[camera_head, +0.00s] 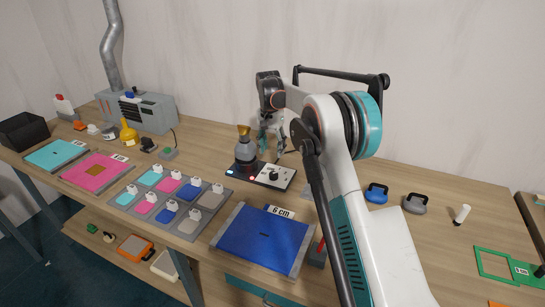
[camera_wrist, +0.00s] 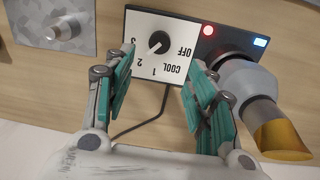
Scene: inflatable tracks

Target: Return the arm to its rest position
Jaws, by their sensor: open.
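My gripper (camera_wrist: 158,100) is open and empty in the wrist view, its two teal-padded fingers apart over the control panel (camera_wrist: 172,35). The panel has a dark knob (camera_wrist: 159,42) on a white plate marked OFF, COOL, 1, 2 and 3, with a red light and a blue light. A grey rounded device with a gold tip (camera_wrist: 283,140) stands at the right of the panel. In the head view my arm reaches over the table, and the gripper (camera_head: 268,138) hangs beside the grey device (camera_head: 246,150), above the panel (camera_head: 273,175). Whether a fingertip touches the panel cannot be told.
A wooden table (camera_head: 205,160) runs along the wall. A blue sheet (camera_head: 262,238) lies in front of the panel, with a grey tray (camera_head: 213,222) of coloured squares to its left. Blue (camera_head: 376,193) and grey (camera_head: 415,203) handled pieces stand right of my arm. The wall is behind.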

